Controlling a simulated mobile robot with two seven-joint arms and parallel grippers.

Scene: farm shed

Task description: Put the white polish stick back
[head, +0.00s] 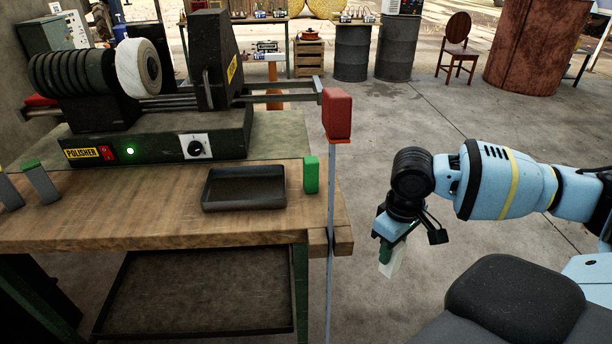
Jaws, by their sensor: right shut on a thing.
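My right gripper (385,248) hangs pointing down beyond the right end of the workbench (150,213), over the floor. It is shut on the white polish stick (395,266), whose pale lower end shows below the fingers. The rest of the stick is hidden by the gripper. A green stick (311,174) stands upright at the bench's right edge, next to an empty-looking dark tray (243,188). Two grey blocks stand at the bench's left: one (42,184) has a green top, the other (9,190) is partly cut off. My left gripper is not in view.
The polisher (150,138), with a white wheel (138,66) and a lit green light, fills the back of the bench. A red block (337,115) on a post stands at the bench's right end. The floor around my right gripper looks clear.

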